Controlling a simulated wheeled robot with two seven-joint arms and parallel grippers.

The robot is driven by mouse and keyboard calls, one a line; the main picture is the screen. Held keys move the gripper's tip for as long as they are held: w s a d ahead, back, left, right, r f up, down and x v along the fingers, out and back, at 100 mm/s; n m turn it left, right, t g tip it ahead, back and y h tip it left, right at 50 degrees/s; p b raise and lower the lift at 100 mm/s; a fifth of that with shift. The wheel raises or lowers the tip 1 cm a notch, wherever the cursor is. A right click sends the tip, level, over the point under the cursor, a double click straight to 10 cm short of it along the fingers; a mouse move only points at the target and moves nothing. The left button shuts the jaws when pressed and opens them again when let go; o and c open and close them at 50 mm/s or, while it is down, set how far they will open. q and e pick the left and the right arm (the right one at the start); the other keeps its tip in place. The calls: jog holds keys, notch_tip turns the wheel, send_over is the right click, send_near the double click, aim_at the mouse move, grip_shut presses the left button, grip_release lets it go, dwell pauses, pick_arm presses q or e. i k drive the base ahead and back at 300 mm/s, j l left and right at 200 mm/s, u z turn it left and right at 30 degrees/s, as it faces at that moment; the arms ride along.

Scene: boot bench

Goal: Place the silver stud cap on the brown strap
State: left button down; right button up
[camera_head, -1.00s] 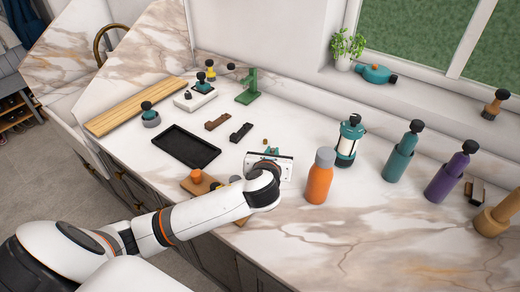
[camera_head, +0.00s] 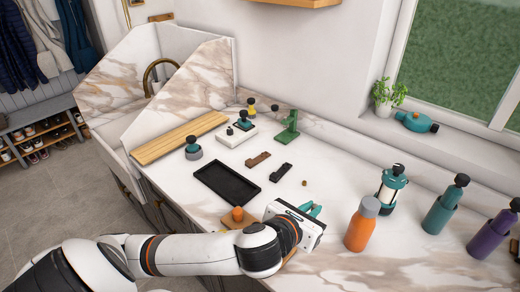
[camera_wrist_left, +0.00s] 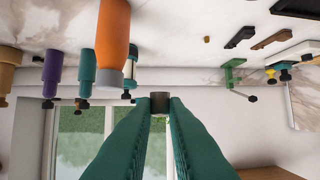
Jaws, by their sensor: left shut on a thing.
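My left gripper (camera_head: 314,210) is over the counter, left of the orange bottle, with its teal fingers pointing away from me. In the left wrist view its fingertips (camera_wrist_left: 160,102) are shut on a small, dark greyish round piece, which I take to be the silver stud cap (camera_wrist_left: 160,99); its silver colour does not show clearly. The head view does not show the held piece clearly. The brown strap (camera_head: 258,159) lies flat on the counter beyond the gripper and to its left; it also shows in the left wrist view (camera_wrist_left: 272,39). The gripper is apart from it. My right gripper is out of view.
A black strap (camera_head: 280,172) lies beside the brown one, and a small brass-coloured piece (camera_head: 304,183) is nearby. A black tray (camera_head: 227,183), a wooden board with an orange knob (camera_head: 237,214), a green stand (camera_head: 288,127) and the orange bottle (camera_head: 362,225) stand around.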

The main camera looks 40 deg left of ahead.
aim_at(264, 155)
jog(key=j+z, duration=0.1)
jog(key=j, duration=0.55)
jog(key=i+j, duration=0.1)
jog(key=j, duration=0.55)
jog(key=i+j+z, duration=0.1)
jog(key=i+j, duration=0.05)
jog(key=j, duration=0.1)
